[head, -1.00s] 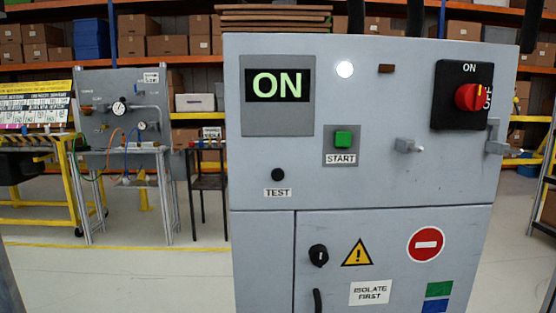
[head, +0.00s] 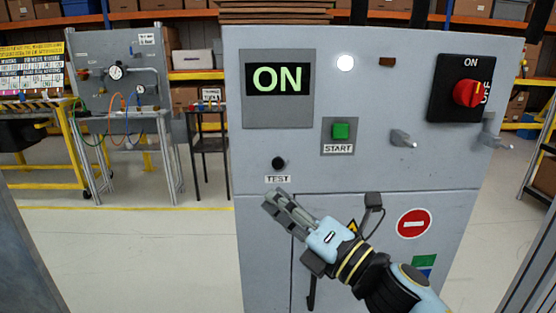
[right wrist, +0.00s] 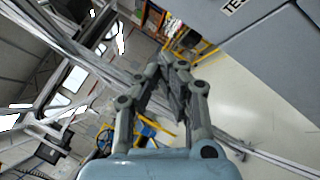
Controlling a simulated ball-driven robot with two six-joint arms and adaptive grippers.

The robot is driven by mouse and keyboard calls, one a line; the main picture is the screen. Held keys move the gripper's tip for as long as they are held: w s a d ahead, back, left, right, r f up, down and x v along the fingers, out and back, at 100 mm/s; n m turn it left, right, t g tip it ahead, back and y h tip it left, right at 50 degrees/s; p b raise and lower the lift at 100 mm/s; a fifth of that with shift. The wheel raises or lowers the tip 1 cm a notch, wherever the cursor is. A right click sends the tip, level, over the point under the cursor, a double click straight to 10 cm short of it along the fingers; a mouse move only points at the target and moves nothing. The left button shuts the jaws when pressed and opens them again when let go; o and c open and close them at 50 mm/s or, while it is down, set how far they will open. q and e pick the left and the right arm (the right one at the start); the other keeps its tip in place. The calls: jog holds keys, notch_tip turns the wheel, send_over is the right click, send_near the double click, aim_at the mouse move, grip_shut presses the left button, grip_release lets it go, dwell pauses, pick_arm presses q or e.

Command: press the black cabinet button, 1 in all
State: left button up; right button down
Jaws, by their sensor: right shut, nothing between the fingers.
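The black button (head: 278,163) is a small round knob on the grey cabinet's (head: 400,170) front, just above the TEST label (head: 278,179). The label shows partly at the top right of the right wrist view (right wrist: 235,5); the button itself is not seen there. My right gripper (head: 272,200) is shut and empty, below the button and label in the head view, its fingers pointing up and left. The fingertips are apart from the button in the picture; the depth gap is hard to tell. In the right wrist view the fingers (right wrist: 172,66) meet at their tips. My left gripper is not in view.
The cabinet also has a lit ON display (head: 278,79), a green START button (head: 340,131), a red rotary switch (head: 468,93) and a grey latch (head: 402,139) sticking out. A bench with gauges (head: 120,90) stands behind, left. Floor left of the cabinet is clear.

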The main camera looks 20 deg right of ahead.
aim_at(278, 163)
dwell(0.3)
jog(key=shift+w+d+b, duration=0.4)
jog(key=shift+w, duration=1)
jog(key=shift+w+d+b, duration=0.35)
jog(key=shift+w+d, duration=0.1)
jog(key=shift+w, duration=1)
jog(key=shift+w+d+b, duration=0.4)
jog(key=shift+w, duration=1)
jog(key=shift+w+d, duration=0.1)
jog(key=shift+w, duration=0.3)
jog(key=shift+w+d, duration=0.1)
jog(key=shift+w, duration=0.3)
jog(key=shift+s, duration=0.1)
jog(key=shift+s+a, duration=0.2)
jog(key=shift+s, duration=0.55)
